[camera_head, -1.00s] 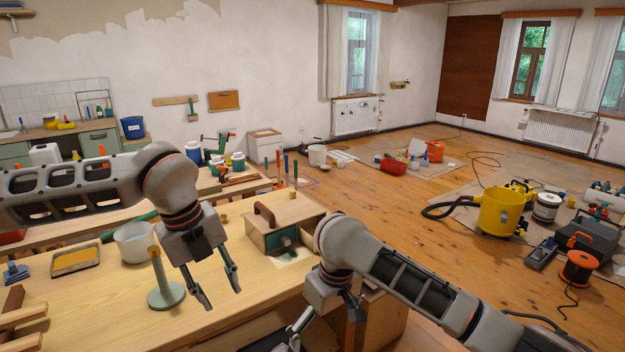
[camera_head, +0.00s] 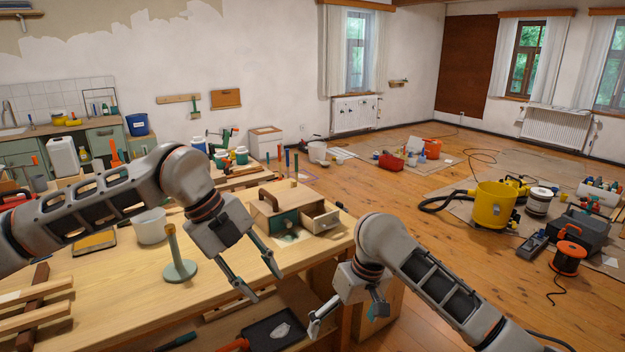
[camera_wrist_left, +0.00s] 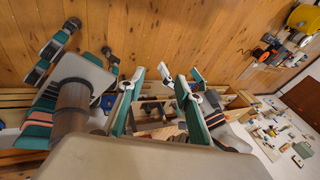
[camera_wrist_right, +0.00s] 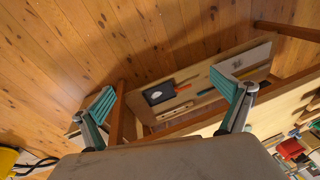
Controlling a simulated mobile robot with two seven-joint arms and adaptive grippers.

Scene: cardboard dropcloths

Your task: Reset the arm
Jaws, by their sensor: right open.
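My left gripper (camera_head: 267,287) is open and empty, with its fingers pointing down beside the front edge of the workbench. Its two spread fingers also show in the left wrist view (camera_wrist_left: 161,85). My right gripper (camera_head: 348,322) is open and empty, low off the right end of the bench. In the right wrist view its fingers (camera_wrist_right: 168,95) are wide apart with nothing between them. Neither gripper touches an object. A wooden box (camera_head: 270,222) with a handle stands on the bench behind the grippers, its small drawer (camera_head: 320,217) pulled out on the right.
The workbench (camera_head: 130,290) holds a green stand with a post (camera_head: 180,270) and a white bucket (camera_head: 150,229). A lower shelf bears a black tray (camera_head: 268,333). Open wooden floor (camera_head: 430,215) lies right of the bench, with a yellow vacuum (camera_head: 494,206) further off.

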